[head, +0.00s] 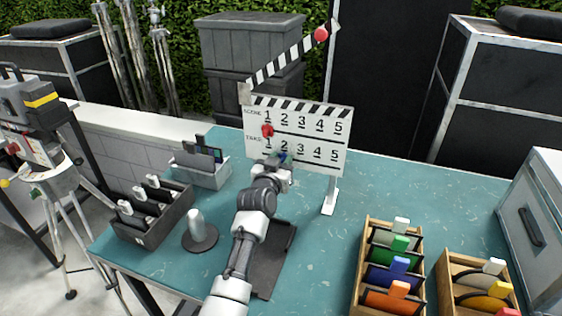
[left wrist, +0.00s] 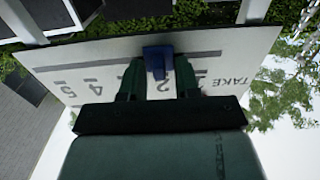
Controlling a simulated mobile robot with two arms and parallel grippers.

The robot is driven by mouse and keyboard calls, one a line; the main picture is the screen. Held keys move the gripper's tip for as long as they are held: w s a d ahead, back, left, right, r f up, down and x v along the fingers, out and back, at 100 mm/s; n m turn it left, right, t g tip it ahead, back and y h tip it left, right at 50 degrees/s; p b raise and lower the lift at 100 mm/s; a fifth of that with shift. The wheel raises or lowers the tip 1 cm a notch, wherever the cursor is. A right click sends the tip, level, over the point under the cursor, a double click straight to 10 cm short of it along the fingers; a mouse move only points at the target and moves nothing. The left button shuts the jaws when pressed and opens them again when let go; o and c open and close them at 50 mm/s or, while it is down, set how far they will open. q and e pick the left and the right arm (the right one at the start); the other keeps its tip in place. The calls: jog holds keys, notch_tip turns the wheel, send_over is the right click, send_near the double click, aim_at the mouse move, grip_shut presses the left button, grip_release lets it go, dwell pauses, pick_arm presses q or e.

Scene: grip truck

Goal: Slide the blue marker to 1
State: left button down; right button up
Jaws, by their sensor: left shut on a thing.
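The white clapperboard (head: 339,124) stands on the teal table with a SCENE row and a TAKE row, each numbered 1 to 5. The blue marker (head: 284,156) is on the lower, TAKE row by the 2, partly hidden by my gripper. My left gripper (head: 280,162) reaches up to the board's front. In the left wrist view the board appears upside down, and the blue marker (left wrist: 156,62) sits between the fingers of my left gripper (left wrist: 158,73), which are shut on it next to the 2. A red marker (head: 267,130) is on the SCENE row near the 1.
The striped clapper stick (head: 290,57) is raised, with a red knob (head: 321,34) at its end. Wooden trays (head: 364,250) with coloured-tab items stand at the front right. A dark bin (head: 150,232) and a grey holder (head: 208,178) stand left. A round-based post (head: 199,236) is nearby.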

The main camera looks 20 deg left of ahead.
aim_at(267, 152)
pick_arm(q)
jog(key=a, duration=0.5)
jog(key=shift+w+b, duration=0.1)
jog(key=shift+b, duration=0.3)
jog(key=shift+d, duration=0.15)
jog(key=c, duration=1.2)
grip_release()
jog(key=shift+a, duration=0.2)
jog(key=shift+o, duration=0.2)
jog(key=shift+s, duration=0.55)
jog(key=s, duration=0.9)
jog(key=shift+s+b, duration=0.4)
jog(key=shift+b, duration=0.05)
jog(key=shift+a, duration=0.1)
